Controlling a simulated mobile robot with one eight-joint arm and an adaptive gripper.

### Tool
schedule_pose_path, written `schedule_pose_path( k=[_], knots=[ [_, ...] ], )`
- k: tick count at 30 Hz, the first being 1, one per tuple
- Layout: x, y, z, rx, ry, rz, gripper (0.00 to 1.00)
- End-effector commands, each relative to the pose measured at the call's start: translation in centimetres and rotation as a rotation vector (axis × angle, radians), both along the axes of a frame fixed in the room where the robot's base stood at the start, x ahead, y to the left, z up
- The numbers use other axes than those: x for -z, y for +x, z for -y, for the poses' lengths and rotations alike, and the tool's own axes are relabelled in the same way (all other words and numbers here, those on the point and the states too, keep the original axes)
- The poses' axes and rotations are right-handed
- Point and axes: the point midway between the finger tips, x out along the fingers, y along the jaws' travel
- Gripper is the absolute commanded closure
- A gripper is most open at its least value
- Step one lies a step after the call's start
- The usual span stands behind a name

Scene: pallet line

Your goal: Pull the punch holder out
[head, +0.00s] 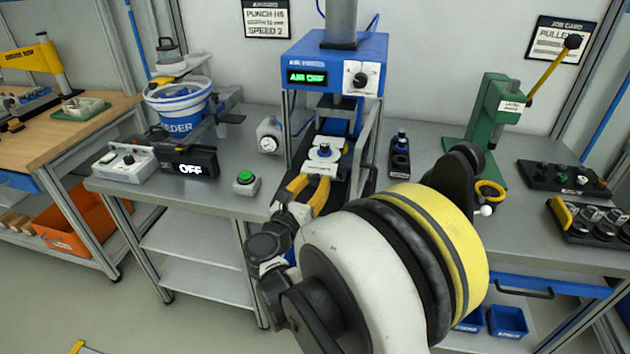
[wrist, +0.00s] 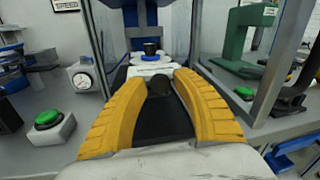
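In the head view, my gripper (head: 308,192) is at the front of the blue press (head: 318,62), its yellow fingers pointing into it. A white plate (head: 322,168) with a lettered front edge, too small to read, sits inside the press on a black bed. It appears to be the punch holder; it also shows in the wrist view (wrist: 150,71), with a blue and black piece on top. In the wrist view, my gripper (wrist: 159,78) is open, its fingers on either side of a dark knob (wrist: 158,86) in front of the plate. Contact with the knob cannot be made out.
A green button box (head: 246,182) and a dial gauge (head: 269,135) stand left of the press. A black stand with a blue piece (head: 400,153) and a green lever press (head: 495,115) stand to the right. Press posts flank my gripper.

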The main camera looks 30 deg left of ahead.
Motion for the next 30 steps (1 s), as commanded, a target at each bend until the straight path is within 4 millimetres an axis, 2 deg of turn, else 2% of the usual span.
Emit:
schedule_pose_path(
  k=[7, 10, 14, 21, 24, 30],
  knots=[
    [-0.1, 0.0, 0.0, 0.001, -0.001, 0.001, 0.67],
    [-0.1, -0.7, 0.0, 0.0, -0.001, 0.001, 0.67],
    [-0.1, -3.0, 0.1, -0.003, -0.001, 0.001, 0.67],
    [-0.1, -8.4, 0.4, -0.004, 0.0, 0.0, 0.67],
    [0.0, -10.1, 0.5, -0.003, 0.0, 0.001, 0.67],
    [0.0, -11.8, 0.7, -0.001, 0.0, 0.0, 0.67]
  ],
)
